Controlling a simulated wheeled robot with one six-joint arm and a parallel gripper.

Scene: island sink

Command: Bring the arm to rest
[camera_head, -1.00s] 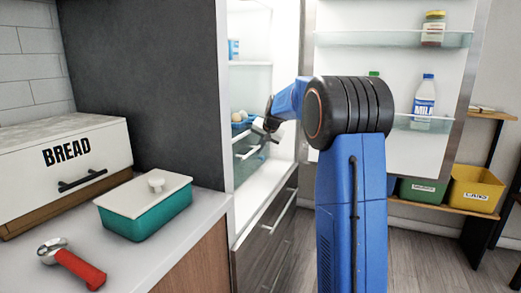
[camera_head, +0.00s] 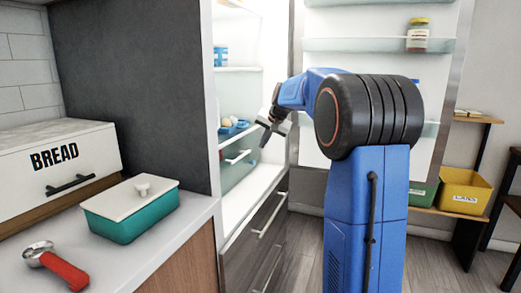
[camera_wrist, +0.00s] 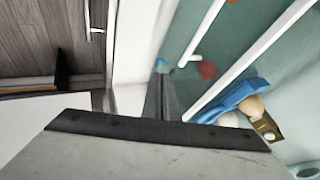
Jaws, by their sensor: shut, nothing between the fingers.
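My blue arm reaches toward the open fridge in the head view. My gripper (camera_head: 265,138) hangs at the fridge opening, tilted downward, with its fingers together and nothing visible between them. In the wrist view my gripper (camera_wrist: 163,98) shows as narrow dark fingers held together, beyond the wide grey gripper body. A blue tray with eggs (camera_head: 232,127) sits in the fridge just left of the gripper. The blue tray also shows in the wrist view (camera_wrist: 232,101), to the right of the fingers.
The fridge door (camera_head: 318,22) stands open behind my arm, with a jar (camera_head: 417,36) on its shelf. A counter at the left holds a bread box (camera_head: 60,165), a teal lidded dish (camera_head: 130,215) and a red-handled tool (camera_head: 62,272). A yellow bin (camera_head: 462,190) stands at right.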

